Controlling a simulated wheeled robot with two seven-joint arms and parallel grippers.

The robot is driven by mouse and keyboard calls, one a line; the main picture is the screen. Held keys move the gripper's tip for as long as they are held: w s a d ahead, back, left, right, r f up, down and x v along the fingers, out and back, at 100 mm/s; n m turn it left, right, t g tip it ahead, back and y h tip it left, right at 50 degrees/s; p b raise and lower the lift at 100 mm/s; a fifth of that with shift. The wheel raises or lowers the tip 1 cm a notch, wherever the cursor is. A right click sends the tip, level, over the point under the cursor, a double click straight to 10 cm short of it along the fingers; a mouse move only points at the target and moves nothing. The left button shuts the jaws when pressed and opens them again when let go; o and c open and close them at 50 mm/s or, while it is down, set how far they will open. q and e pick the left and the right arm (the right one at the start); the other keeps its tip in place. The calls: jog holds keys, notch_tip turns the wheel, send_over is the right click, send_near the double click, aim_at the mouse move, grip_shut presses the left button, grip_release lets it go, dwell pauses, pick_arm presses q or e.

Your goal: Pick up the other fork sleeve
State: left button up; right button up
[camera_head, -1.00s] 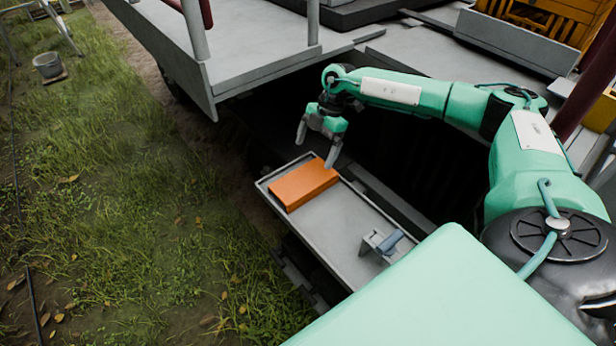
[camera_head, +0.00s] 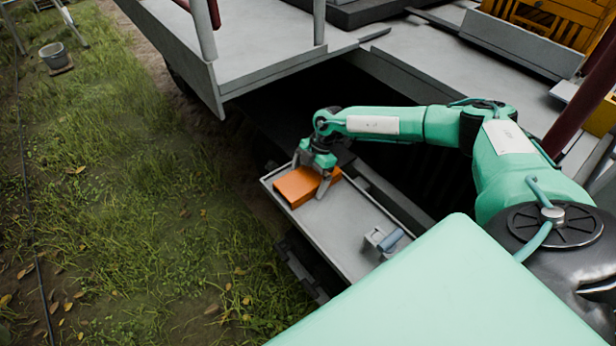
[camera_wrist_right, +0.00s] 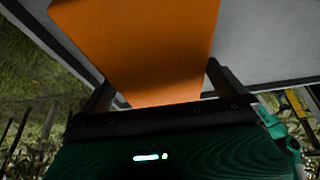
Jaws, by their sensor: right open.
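An orange fork sleeve (camera_head: 298,187), a block-like piece, lies at the far end of a grey tray (camera_head: 345,230). My right gripper (camera_head: 312,180) is low over the sleeve, with its fingers on either side of it and partly hiding it. In the right wrist view the sleeve (camera_wrist_right: 140,45) fills the space between the open fingers (camera_wrist_right: 155,88). I cannot tell whether the fingers touch it. My left gripper is not in view.
A small grey bracket with a blue part (camera_head: 388,240) stands at the tray's near end. The tray's middle is bare. A grey platform (camera_head: 260,50) with posts lies beyond. Grass (camera_head: 120,210) is on the left, with a bucket (camera_head: 55,56).

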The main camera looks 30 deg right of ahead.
jog(key=c, duration=0.9)
jog(key=shift+r, duration=0.1)
jog(key=shift+c, duration=0.2)
